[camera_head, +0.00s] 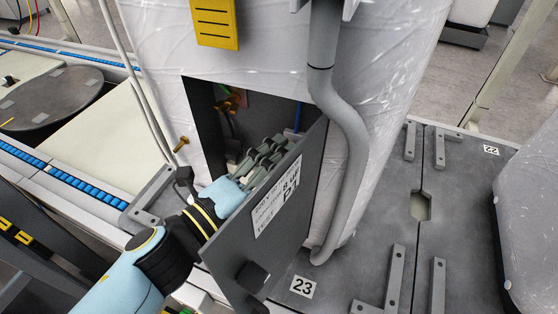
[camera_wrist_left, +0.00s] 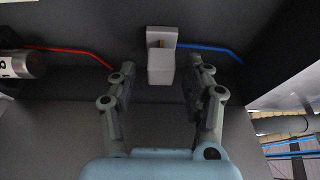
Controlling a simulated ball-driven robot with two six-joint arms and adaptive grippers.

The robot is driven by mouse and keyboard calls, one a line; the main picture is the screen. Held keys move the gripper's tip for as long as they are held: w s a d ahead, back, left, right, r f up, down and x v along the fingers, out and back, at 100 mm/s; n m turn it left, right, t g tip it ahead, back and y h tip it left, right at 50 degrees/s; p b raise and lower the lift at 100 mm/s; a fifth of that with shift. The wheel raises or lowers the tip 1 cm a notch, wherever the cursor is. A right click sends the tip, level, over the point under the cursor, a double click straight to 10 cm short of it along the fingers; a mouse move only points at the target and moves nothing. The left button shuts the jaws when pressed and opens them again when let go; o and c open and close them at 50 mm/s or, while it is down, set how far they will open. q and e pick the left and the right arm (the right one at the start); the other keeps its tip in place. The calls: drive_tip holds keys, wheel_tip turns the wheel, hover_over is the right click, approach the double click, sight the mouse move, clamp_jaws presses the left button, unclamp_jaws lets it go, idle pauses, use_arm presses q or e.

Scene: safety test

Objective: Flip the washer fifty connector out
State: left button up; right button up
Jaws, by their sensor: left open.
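In the left wrist view a small white connector (camera_wrist_left: 161,67) sits on the dark wall of a compartment, with a white plate behind its upper end. A red wire (camera_wrist_left: 75,52) runs to it from the left and a blue wire (camera_wrist_left: 212,49) from the right. My left gripper (camera_wrist_left: 160,82) is open, with one finger on each side of the connector; I cannot tell whether they touch it. In the head view my left gripper (camera_head: 272,148) reaches into the open compartment (camera_head: 200,105), beside its door. The connector is hidden there. My right gripper is not in view.
The grey door (camera_head: 285,225) stands open close to my left arm. A grey pipe (camera_head: 345,130) runs down just right of it. A brass-coloured bolt (camera_head: 181,143) is at the left.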

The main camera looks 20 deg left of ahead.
use_arm(q)
drive_tip(key=v, duration=1.2)
idle(0.5)
